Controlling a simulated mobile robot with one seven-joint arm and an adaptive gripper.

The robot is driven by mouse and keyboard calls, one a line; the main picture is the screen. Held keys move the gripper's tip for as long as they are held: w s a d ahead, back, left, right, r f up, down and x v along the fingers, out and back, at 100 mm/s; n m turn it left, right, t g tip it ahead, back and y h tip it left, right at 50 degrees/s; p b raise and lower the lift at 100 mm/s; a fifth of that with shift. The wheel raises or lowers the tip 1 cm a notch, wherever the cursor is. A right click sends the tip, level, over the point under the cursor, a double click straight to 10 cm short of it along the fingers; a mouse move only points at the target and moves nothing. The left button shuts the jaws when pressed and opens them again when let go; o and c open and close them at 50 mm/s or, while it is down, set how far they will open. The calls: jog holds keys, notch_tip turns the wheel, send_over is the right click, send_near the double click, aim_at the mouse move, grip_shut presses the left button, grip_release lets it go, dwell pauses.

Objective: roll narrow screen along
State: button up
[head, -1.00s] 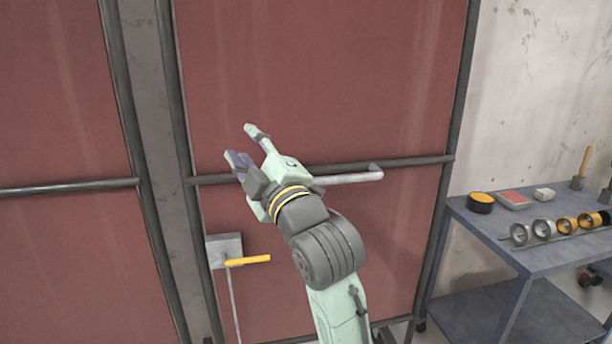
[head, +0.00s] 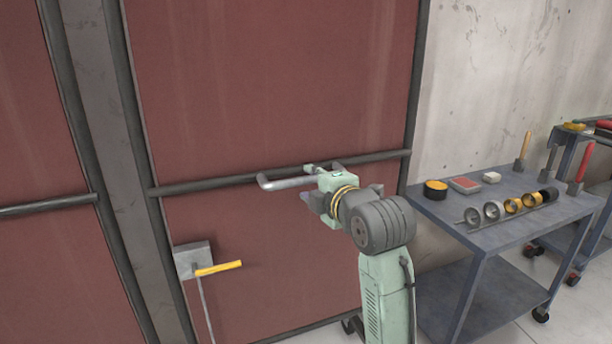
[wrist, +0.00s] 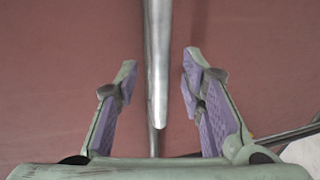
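A red screen (head: 270,90) in a dark tube frame fills the middle of the head view. A grey metal handle (head: 285,184) stands off its dark cross rail. My gripper (head: 309,184) is at the right part of this handle. In the wrist view my gripper (wrist: 161,78) is open, its purple-padded fingers on either side of the handle (wrist: 158,50), with a gap on each side. The handle's near end lies between the fingers. My gripper hides part of the handle in the head view.
Another red panel (head: 40,120) stands left beyond a grey post (head: 90,70). A grey plate with a yellow lever (head: 218,268) is low on the screen's left side. A blue-grey cart (head: 440,215) with several rings and tools stands close on the right.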

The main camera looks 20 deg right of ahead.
aim_at(309, 181)
jog(key=shift+p+x, duration=0.3)
jog(key=shift+x, duration=1.6)
jog(key=shift+c, duration=0.5)
grip_shut()
